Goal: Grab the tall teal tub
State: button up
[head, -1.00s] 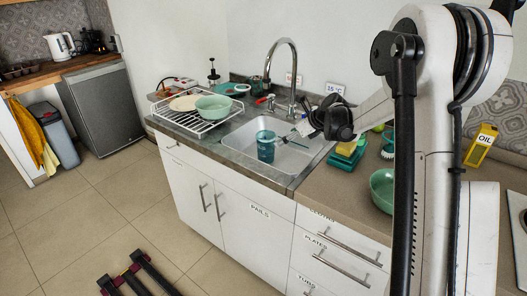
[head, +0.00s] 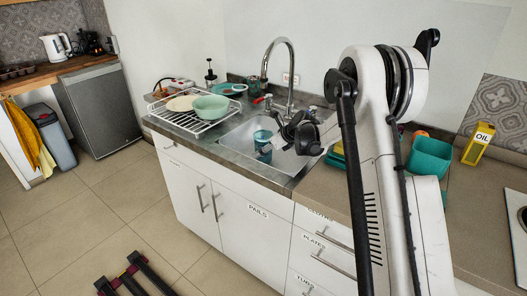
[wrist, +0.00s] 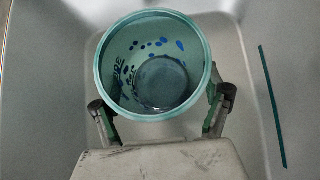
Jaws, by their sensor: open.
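The tall teal tub (head: 262,143) stands in the sink in the head view. The wrist view looks down into its round open mouth (wrist: 153,35), with blue spots on the inner wall and a grey-looking bottom. My gripper (wrist: 161,118) is open, with one finger on each side of the near part of the tub. I cannot tell whether either finger touches it. In the head view my dark gripper (head: 281,137) is at the tub's right side and partly hides it.
The sink basin (head: 230,140) surrounds the tub, with a faucet (head: 291,70) behind. A dish rack (head: 190,121) with a green bowl (head: 210,107) is left. A teal container (head: 430,158) and yellow oil box (head: 478,144) stand right. A thin teal stick (wrist: 272,105) lies right of the tub.

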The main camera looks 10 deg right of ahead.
jog(key=shift+w+a+f, duration=0.2)
jog(key=shift+w+f, duration=0.1)
jog(key=shift+f, duration=0.05)
jog(key=c, duration=1.6)
jog(key=shift+o, duration=0.2)
jog(key=shift+r, duration=0.2)
notch_tip(320, 180, up, 18)
jog(key=f+p, duration=0.1)
jog(key=s+d, duration=1.1)
jog(key=s, duration=0.2)
jog(key=shift+s+d+r, duration=0.2)
jog(key=shift+d+r, duration=0.1)
jog(key=shift+d, duration=0.1)
